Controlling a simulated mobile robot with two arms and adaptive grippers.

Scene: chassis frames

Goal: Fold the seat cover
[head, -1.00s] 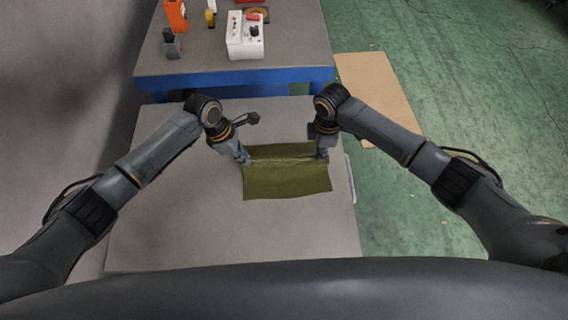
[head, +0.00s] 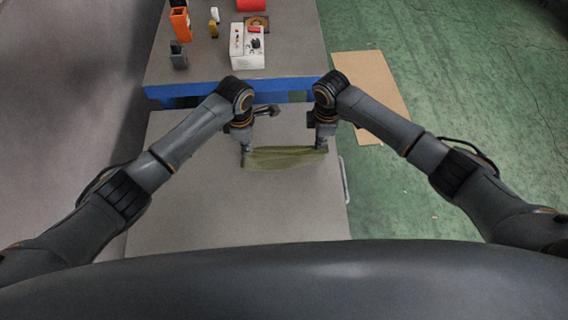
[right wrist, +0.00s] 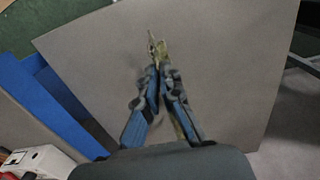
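The olive-green seat cover (head: 285,158) shows in the head view as a narrow strip between my two grippers, over the grey table. My left gripper (head: 245,157) is at its left end and appears closed on that edge. My right gripper (head: 321,147) is at its right end. In the right wrist view the right fingers (right wrist: 161,70) come together on the cover, which shows nearly edge-on as a thin olive band (right wrist: 157,46). Whether the cover's lower edge touches the table cannot be told.
The grey table (head: 220,210) is bare in front of the cover. Behind it stands a blue-edged bench (head: 290,84) with a white box (head: 247,55), an orange holder (head: 180,24) and small items. A brown board (head: 375,95) lies on the green floor at right.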

